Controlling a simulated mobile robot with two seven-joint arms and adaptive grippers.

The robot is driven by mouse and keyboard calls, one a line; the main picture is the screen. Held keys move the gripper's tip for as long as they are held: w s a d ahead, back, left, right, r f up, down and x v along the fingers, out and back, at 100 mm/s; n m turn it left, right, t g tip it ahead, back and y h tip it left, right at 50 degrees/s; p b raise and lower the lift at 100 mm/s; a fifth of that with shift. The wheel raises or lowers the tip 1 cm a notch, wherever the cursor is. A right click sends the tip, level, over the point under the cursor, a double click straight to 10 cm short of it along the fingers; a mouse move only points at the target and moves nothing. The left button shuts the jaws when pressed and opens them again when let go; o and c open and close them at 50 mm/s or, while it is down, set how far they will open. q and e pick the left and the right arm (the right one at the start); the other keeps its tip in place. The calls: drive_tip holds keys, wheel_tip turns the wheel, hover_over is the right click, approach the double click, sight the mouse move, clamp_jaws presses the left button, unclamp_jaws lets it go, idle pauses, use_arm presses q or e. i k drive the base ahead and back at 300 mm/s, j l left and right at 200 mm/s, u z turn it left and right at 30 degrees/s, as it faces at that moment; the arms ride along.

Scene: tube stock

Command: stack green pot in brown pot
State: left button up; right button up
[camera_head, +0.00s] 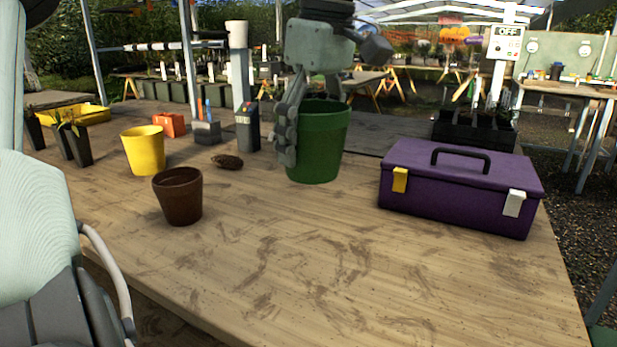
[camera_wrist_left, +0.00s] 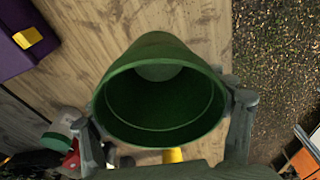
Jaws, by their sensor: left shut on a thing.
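The green pot (camera_head: 322,143) is upright, right of the middle of the wooden table. My left gripper (camera_head: 288,140) is shut on it, with one finger along its left side. In the left wrist view the green pot (camera_wrist_left: 160,95) sits between the two fingers (camera_wrist_left: 165,130), its open mouth toward the camera. I cannot tell whether its base clears the table. The brown pot (camera_head: 178,196) stands upright on the table, to the left of and nearer than the green pot, apart from it. My right gripper is not in view.
A purple toolbox (camera_head: 455,196) stands to the right on the table (camera_head: 300,270). A yellow pot (camera_head: 143,150) is behind the brown pot, with a dark pine-cone-like object (camera_head: 227,161) beside it. Dark plant pots and a yellow tray (camera_head: 75,115) stand far left. The front table is clear.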

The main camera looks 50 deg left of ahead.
sight(183, 203)
drive_tip(key=u, duration=0.45)
drive_tip(key=k+j+u, duration=0.1)
drive_tip(key=u, duration=0.3)
drive_tip(key=j+u, duration=0.1)
drive_tip(key=u, duration=0.35)
drive_tip(key=j+u, duration=0.1)
drive_tip(key=u, duration=0.3)
drive_tip(key=l+u, duration=0.4)
